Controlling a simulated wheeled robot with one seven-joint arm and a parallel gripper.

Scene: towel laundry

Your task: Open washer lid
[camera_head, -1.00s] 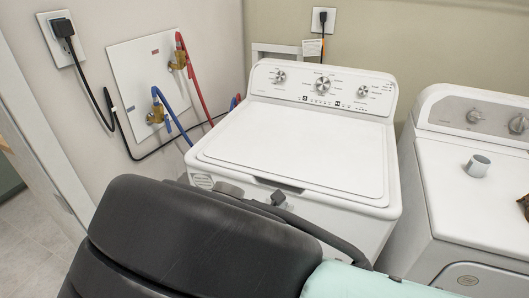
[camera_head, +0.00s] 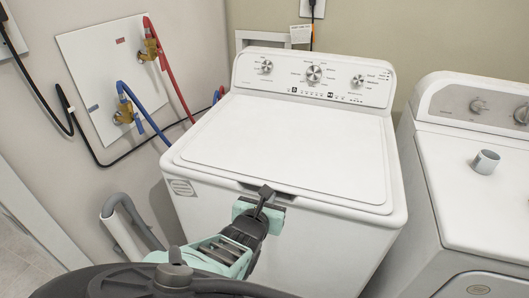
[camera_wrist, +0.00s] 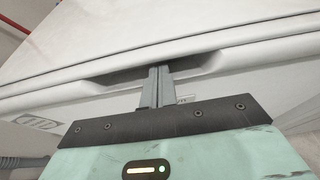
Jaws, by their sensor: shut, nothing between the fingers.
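The white washer (camera_head: 285,225) stands in the middle of the head view, with its flat lid (camera_head: 285,145) down. A dark recessed handle notch (camera_head: 283,197) is at the middle of the lid's front edge. Nothing shows between the fingers. I cannot tell whether the tips touch the lid.
A second white machine (camera_head: 480,190) stands close on the right, with a small grey cup (camera_head: 485,162) on top. Blue (camera_head: 150,125) and red (camera_head: 172,75) hoses run from the wall panel on the left. A grey hose (camera_head: 130,222) hangs beside the washer's left side.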

